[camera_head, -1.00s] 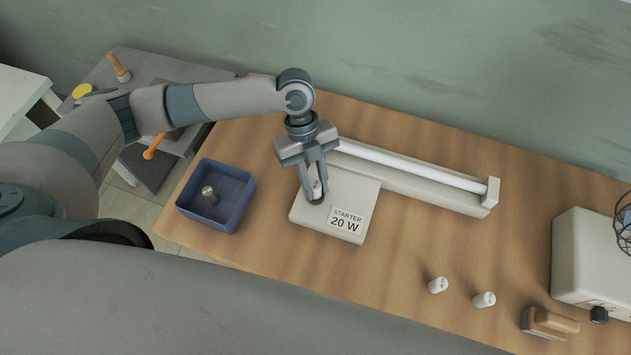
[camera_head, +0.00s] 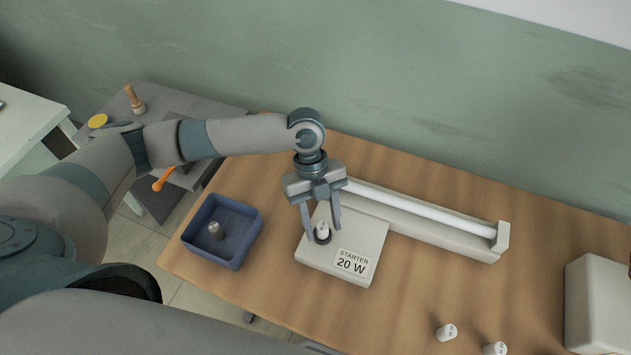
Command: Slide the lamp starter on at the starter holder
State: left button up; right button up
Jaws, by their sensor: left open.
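The starter holder is a pale block (camera_head: 343,247) labelled "STARTER 20 W", joined to the lamp fitting with its white tube (camera_head: 420,209). A small white lamp starter (camera_head: 323,229) stands upright at a dark round socket on the block's left part. I cannot tell how deep it sits. My left gripper (camera_head: 321,236) is open, pointing down, with its fingers spread on both sides of the starter and apart from it. Two more white starters (camera_head: 447,332) (camera_head: 495,348) stand on the table at the lower right. My right gripper is not in view.
A blue open box (camera_head: 187,237) with a metal cylinder (camera_head: 215,231) stands left of the block. A pale housing (camera_head: 597,300) is at the right edge. A grey side table (camera_head: 165,98) is at the back left. The wooden table's middle front is clear.

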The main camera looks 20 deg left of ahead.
pick_arm(q)
jog(key=b+v, duration=0.4)
jog(key=v, duration=1.2)
jog(key=shift+r, duration=0.25)
